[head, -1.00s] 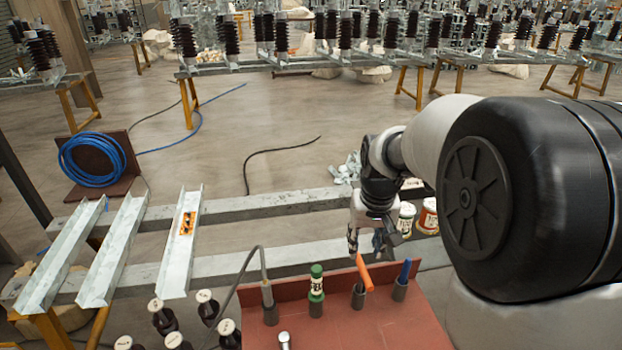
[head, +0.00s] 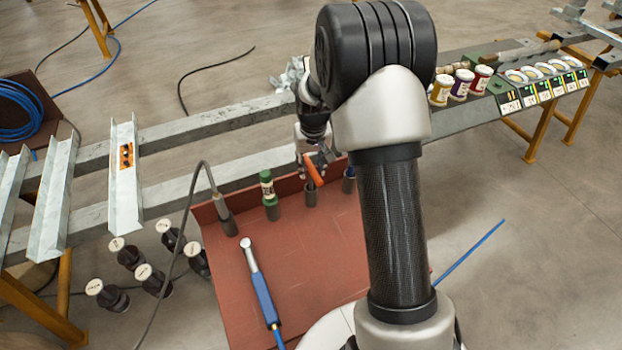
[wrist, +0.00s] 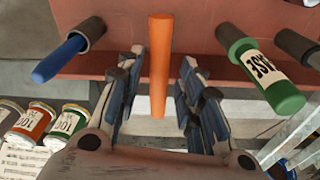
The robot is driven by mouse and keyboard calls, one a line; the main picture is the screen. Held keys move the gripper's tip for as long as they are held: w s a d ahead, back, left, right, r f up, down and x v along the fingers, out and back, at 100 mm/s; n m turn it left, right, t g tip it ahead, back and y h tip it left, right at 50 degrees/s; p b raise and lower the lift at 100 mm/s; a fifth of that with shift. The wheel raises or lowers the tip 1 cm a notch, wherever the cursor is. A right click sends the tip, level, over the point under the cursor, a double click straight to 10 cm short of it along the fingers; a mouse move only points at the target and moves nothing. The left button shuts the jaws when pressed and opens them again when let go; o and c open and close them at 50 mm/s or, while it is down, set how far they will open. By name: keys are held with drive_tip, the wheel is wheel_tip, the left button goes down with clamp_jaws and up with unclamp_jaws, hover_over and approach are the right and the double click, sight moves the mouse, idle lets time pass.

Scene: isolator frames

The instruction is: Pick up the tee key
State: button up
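An orange bar (head: 314,172) leans at the top of a dark grey holder (head: 311,195) at the back of the red-brown tray (head: 240,300). It is the likely tee key, but no clear T shape shows. In the wrist view the orange bar (wrist: 160,62) runs between the two fingers of my gripper (wrist: 162,78). The fingers are apart, with a gap on each side of the bar. In the head view my gripper (head: 319,158) is at the bar, partly hidden by my arm.
A green-capped tool (head: 267,188) and a blue handle (wrist: 58,62) stand in holders on either side. A blue-handled wrench (head: 262,295) lies on the tray. A cabled tool (head: 222,212) stands at the left. Dark capped bottles (head: 108,295) and paint tins (head: 461,84) are nearby.

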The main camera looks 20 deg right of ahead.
sight(311, 186)
drive_tip(key=f, duration=0.2)
drive_tip(key=f+b, duration=0.2)
drive_tip(key=f, duration=0.1)
drive_tip(key=shift+w+f, duration=0.3)
drive_tip(key=shift+f, duration=0.05)
drive_tip(key=shift+c, duration=0.5)
clamp_jaws()
drive_tip(key=shift+d, duration=0.1)
